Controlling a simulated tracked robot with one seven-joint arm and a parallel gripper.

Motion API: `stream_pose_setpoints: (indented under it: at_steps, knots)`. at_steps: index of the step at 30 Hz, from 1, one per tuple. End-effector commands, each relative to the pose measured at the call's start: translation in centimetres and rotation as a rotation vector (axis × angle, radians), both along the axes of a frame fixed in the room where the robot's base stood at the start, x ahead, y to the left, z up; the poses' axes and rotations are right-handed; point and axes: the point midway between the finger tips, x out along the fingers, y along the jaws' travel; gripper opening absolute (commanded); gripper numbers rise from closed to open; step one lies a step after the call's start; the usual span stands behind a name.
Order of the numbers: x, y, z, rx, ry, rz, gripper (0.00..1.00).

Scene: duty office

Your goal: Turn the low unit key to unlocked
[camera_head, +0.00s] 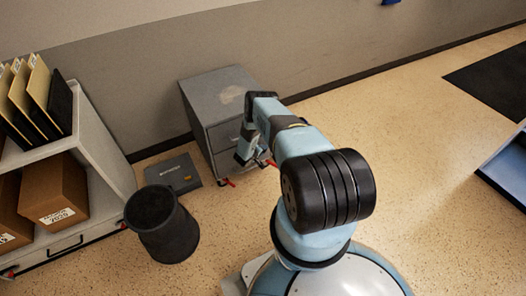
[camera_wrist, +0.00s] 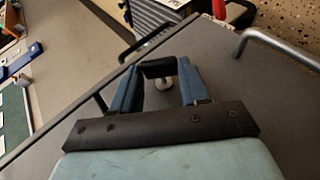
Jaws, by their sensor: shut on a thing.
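The low unit is a grey drawer cabinet (camera_head: 208,86) against the wall in the head view; its grey front (camera_wrist: 225,75) fills much of the wrist view. My gripper (camera_wrist: 158,70) is at that front, its two blue fingers shut on a small dark piece, which looks like the key (camera_wrist: 158,69). A small pale round part, likely the lock (camera_wrist: 163,84), shows just beside it between the fingers. The key's turn angle cannot be told. In the head view my gripper (camera_head: 244,152) is partly hidden by my arm.
Metal handles (camera_wrist: 275,44) stick out of the front near my gripper. Red-ended casters (camera_head: 228,182) are under the cabinet. A dark flat box (camera_head: 172,176) and a black bin (camera_head: 162,225) stand to the left, beside a shelf (camera_head: 105,160) with files and cartons.

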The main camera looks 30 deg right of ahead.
Motion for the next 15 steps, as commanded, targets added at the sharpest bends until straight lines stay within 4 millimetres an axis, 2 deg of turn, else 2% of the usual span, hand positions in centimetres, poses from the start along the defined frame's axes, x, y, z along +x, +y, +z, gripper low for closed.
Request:
stream_pose_setpoints:
  at_steps: [3,15]
  knots:
    - [0.03,0.66,-0.38,-0.075,-0.002,0.008,0.14]
    - [-0.07,0.86,-0.99,-0.283,-0.009,0.006,0.14]
